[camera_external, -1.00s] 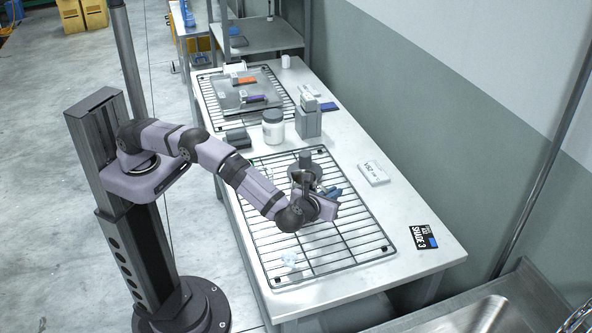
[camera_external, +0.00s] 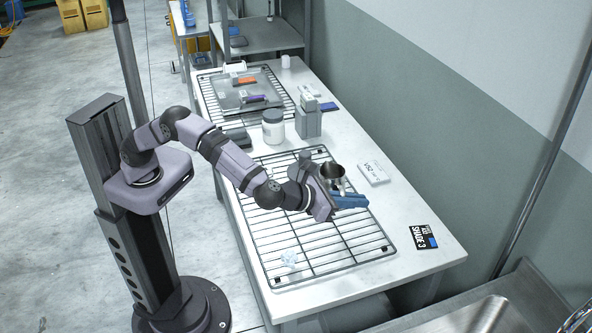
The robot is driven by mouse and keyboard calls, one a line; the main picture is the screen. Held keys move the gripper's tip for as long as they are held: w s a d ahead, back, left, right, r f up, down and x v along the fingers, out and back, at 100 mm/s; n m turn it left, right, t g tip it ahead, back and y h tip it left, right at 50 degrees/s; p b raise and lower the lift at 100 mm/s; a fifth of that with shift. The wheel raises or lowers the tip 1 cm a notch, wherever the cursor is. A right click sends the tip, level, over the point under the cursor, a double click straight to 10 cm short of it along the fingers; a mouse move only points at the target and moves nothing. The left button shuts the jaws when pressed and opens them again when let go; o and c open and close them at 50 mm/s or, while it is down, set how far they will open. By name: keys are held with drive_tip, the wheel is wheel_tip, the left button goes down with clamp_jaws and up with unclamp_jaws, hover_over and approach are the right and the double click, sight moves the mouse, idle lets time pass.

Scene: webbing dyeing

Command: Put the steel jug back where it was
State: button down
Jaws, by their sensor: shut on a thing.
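The steel jug (camera_external: 333,173) is over the right half of the near wire rack (camera_external: 290,246), with its dark open mouth facing up. It looks about upright. My gripper (camera_external: 332,193) is at the jug's near side and shut on it. The fingers' contact with the jug is partly hidden by the gripper body. I cannot tell whether the jug's base touches the rack.
Blue pieces (camera_external: 350,201) lie right beside the gripper. A grey round object (camera_external: 305,158) stands just behind the jug. A white jar (camera_external: 273,128), grey blocks (camera_external: 308,120) and a white labelled box (camera_external: 373,173) are nearby. The rack's front is mostly clear.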

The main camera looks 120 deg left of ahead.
drive_tip(key=shift+f+p, duration=0.6)
drive_tip(key=shift+f, duration=4.25)
drive_tip(key=shift+f, duration=0.1)
drive_tip(key=c, duration=2.4)
unclamp_jaws()
drive_tip(key=shift+f, duration=0.15)
drive_tip(key=o, duration=0.5)
drive_tip(key=shift+r, duration=0.2)
drive_tip(key=b+v, duration=0.3)
drive_tip(key=v, duration=0.9)
drive_tip(key=shift+a, duration=0.1)
drive_tip(key=shift+s, duration=0.15)
